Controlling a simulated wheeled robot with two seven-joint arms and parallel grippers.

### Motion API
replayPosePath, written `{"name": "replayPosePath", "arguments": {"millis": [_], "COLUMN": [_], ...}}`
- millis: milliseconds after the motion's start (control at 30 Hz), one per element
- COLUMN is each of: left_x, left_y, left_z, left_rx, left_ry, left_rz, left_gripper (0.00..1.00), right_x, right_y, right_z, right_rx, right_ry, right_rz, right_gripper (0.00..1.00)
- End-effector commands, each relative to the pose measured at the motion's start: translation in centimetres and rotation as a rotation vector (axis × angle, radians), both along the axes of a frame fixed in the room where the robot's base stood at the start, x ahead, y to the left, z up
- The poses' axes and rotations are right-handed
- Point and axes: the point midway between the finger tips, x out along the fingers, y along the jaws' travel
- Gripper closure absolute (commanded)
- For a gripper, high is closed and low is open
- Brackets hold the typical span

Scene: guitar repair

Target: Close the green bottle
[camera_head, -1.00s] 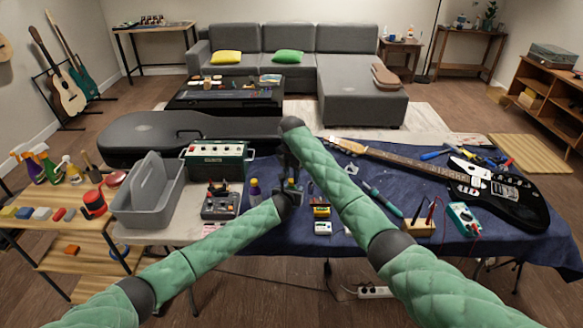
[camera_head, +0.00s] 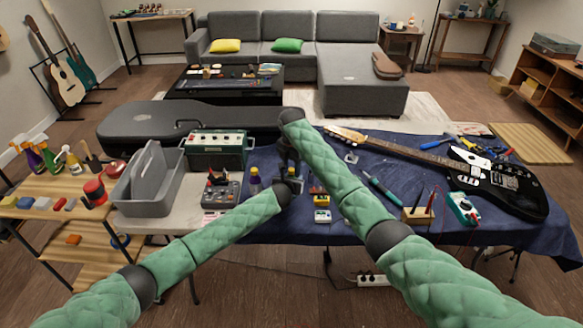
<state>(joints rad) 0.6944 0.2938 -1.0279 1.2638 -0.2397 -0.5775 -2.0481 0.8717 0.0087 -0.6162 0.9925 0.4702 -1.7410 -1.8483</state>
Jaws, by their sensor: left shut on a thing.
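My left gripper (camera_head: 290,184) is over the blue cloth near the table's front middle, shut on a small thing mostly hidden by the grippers. It is likely the green bottle, but its colour and its cap cannot be made out. My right gripper (camera_head: 289,165) points down from above, right over the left gripper, close to or touching the held thing. Its fingers are too small and dark to tell open from shut. A small dark bottle with a purple body (camera_head: 254,182) stands just left of the grippers.
A grey tool caddy (camera_head: 148,182), a green amplifier (camera_head: 217,148) and a pedal (camera_head: 221,190) stand to the left. A black electric guitar (camera_head: 500,188) lies at right on the blue cloth (camera_head: 360,222). Small boxes (camera_head: 321,207) stand right of the grippers. Spray bottles (camera_head: 40,153) stand at far left.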

Motion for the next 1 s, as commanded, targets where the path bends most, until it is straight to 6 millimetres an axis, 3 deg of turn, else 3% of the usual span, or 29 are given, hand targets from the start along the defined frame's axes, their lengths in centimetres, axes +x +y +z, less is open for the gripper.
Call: {"name": "replayPosePath", "arguments": {"millis": [267,633,900,1000], "left_x": [0.0,0.0,0.0,0.0], "left_y": [0.0,0.0,0.0,0.0], "left_z": [0.0,0.0,0.0,0.0], "left_rx": [0.0,0.0,0.0,0.0], "left_ry": [0.0,0.0,0.0,0.0], "left_rz": [0.0,0.0,0.0,0.0], "left_gripper": [1.0,1.0,1.0,1.0], "right_x": [0.0,0.0,0.0,0.0], "right_y": [0.0,0.0,0.0,-0.1], "right_z": [0.3,4.1,4.4,4.8], "right_rx": [0.0,-0.001,-0.001,-0.001], "right_ry": [0.0,0.001,0.001,-0.001], "right_rz": [0.0,0.0,0.0,0.0], "right_gripper": [0.55,0.55,0.55,0.68]}}
